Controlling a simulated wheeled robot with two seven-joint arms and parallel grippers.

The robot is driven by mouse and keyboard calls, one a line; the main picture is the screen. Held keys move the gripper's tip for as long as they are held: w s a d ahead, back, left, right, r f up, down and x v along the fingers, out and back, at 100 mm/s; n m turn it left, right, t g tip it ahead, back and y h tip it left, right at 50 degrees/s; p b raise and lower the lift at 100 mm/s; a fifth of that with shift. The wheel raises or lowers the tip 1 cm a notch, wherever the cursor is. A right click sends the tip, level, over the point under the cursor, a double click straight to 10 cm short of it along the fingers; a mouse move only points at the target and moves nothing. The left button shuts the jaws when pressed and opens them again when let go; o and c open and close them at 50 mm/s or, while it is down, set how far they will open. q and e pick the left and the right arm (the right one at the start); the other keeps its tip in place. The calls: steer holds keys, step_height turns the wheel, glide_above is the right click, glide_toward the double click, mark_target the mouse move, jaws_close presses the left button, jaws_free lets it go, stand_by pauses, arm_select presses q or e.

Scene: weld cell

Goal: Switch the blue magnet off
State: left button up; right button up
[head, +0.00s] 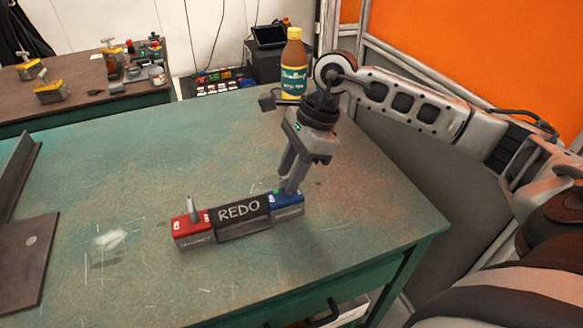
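The blue magnet (291,205) sits on the green table at the right end of a dark plate (240,213) lettered REDO. The red magnet (188,232) sits at the plate's left end, with a grey lever (193,209) standing up from its top. My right gripper (287,187) points down at the top of the blue magnet, its fingertips close together at or just above the top face. The fingers hide any lever there, so I cannot tell whether they are closed on it. My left gripper is not in view.
Dark steel plates (22,255) lie at the table's left edge. A second bench (90,75) with yellow clamps stands behind at left. The table (130,170) around the magnets is mostly clear.

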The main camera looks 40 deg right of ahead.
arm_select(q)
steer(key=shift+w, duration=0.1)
arm_select(e)
jaws_close()
